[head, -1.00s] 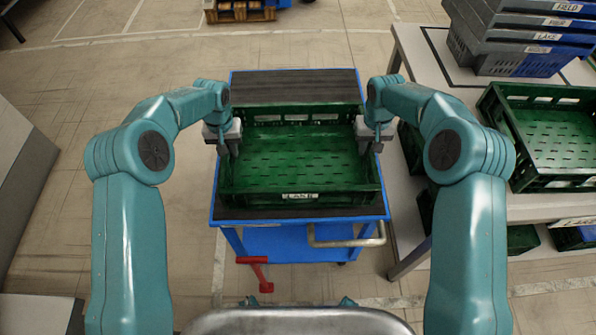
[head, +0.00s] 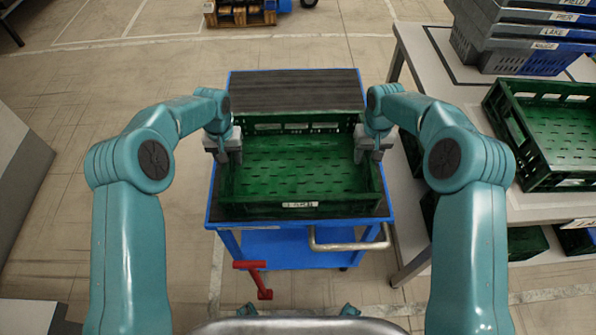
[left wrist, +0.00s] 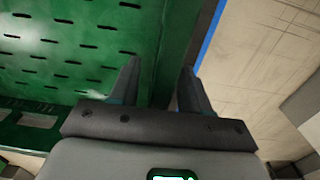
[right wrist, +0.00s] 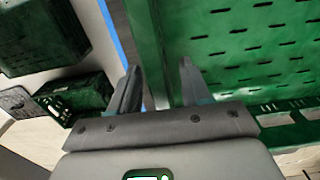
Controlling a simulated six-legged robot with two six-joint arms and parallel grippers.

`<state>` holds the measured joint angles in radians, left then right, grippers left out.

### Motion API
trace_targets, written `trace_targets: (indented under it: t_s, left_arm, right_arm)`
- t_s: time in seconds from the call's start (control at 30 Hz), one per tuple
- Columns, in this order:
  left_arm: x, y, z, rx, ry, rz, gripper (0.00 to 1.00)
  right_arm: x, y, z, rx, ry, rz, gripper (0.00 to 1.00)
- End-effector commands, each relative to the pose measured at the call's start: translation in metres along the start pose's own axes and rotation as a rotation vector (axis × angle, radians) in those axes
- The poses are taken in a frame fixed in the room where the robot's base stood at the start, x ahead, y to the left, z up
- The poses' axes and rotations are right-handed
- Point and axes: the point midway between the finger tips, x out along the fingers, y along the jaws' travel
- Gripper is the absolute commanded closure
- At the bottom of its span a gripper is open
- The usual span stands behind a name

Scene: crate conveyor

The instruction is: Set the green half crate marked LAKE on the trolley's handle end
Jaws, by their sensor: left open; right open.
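The green half crate (head: 300,206) rests level on the near part of the trolley's dark deck (head: 295,88), at the end with the metal handle (head: 350,243). Its front label is too blurred to read surely. My left gripper (head: 224,152) is open at the crate's left wall. In the left wrist view, that gripper's fingers (left wrist: 163,85) stand on either side of the green wall. My right gripper (head: 372,150) is open at the right wall. In the right wrist view, its fingers (right wrist: 160,80) straddle that wall. The crate's inside is empty.
A table on the right holds another green crate (head: 555,140) and a stack of grey-blue crates (head: 525,45). More green crates sit below it. A red pedal (head: 253,280) sticks out under the trolley's near side. The far deck is bare.

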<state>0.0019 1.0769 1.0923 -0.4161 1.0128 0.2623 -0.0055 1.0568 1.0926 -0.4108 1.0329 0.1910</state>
Motion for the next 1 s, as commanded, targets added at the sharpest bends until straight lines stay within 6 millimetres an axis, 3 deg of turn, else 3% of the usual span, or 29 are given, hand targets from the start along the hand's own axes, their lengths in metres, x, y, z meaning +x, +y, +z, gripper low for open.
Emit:
trace_targets:
  t_s: [0.17,0.4,0.6,0.77,0.87,1.0]
  left_arm:
    - [-0.023,0.000,-0.001,0.001,0.005,0.000,0.53]
    - [-0.079,0.000,0.000,0.001,0.006,0.001,0.53]
    - [-0.111,0.000,0.000,0.000,0.004,0.000,0.53]
    - [-0.120,0.000,0.001,0.000,0.002,0.000,0.53]
    - [-0.121,0.000,0.001,0.000,0.001,0.000,0.53]
    - [-0.120,0.000,0.001,0.000,0.001,0.000,0.53]
  right_arm:
    - [0.000,0.000,0.000,0.000,0.000,0.000,0.53]
    - [0.000,0.000,0.000,0.000,0.000,0.000,0.53]
    - [0.000,0.000,0.000,0.000,0.000,0.000,0.53]
    - [-0.004,0.000,0.000,0.000,0.001,0.000,0.53]
    - [-0.018,0.000,-0.001,0.000,0.003,0.000,0.53]
    - [-0.050,0.000,-0.001,0.001,0.006,0.000,0.53]
